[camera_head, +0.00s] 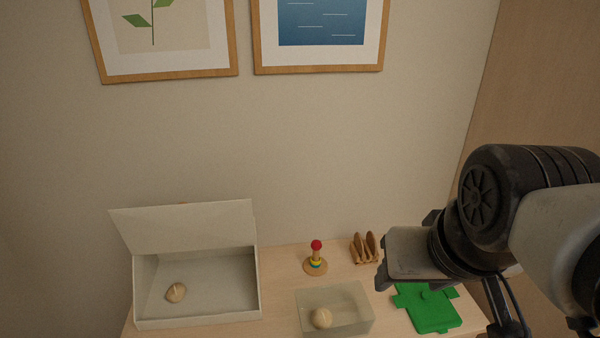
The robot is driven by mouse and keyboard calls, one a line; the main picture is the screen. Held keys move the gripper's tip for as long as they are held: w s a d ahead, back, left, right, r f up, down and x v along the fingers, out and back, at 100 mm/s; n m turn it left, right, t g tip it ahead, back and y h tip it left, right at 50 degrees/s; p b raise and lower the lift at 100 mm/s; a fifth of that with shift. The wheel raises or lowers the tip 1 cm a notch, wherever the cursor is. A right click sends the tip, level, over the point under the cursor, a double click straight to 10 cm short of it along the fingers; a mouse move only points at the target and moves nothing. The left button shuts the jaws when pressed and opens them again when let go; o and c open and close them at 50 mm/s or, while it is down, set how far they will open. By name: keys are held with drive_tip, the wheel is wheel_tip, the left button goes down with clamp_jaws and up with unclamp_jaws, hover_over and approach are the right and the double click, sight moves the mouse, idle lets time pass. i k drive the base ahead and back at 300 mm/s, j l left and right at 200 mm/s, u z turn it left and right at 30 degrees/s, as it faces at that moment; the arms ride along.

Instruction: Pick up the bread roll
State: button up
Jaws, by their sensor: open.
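A small tan, roundish bread roll (175,292) with a pale line on top lies inside the open white box at the left. A second tan, rounder roll-like thing (322,318) lies in the see-through bin at the front middle. At this size I cannot tell for sure whether both are bread rolls. My gripper (400,262) is at the right, over the right part of the table, open and apart from both. Its fingers are partly hidden by its own body.
The white box (197,323) has its lid raised at the back. The see-through bin (358,312) stands at the front middle. Behind it are a ring stacker with a red top (316,257) and a brown slotted rack (364,248). A green cross-shaped piece (432,310) lies below my gripper.

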sight(178, 291)
drive_tip(key=k+u, duration=0.1)
drive_tip(key=u, duration=0.35)
drive_tip(key=k+u, duration=0.1)
drive_tip(key=u, duration=0.35)
drive_tip(key=j+u, duration=0.1)
drive_tip(key=u, duration=0.35)
drive_tip(key=l+u, duration=0.15)
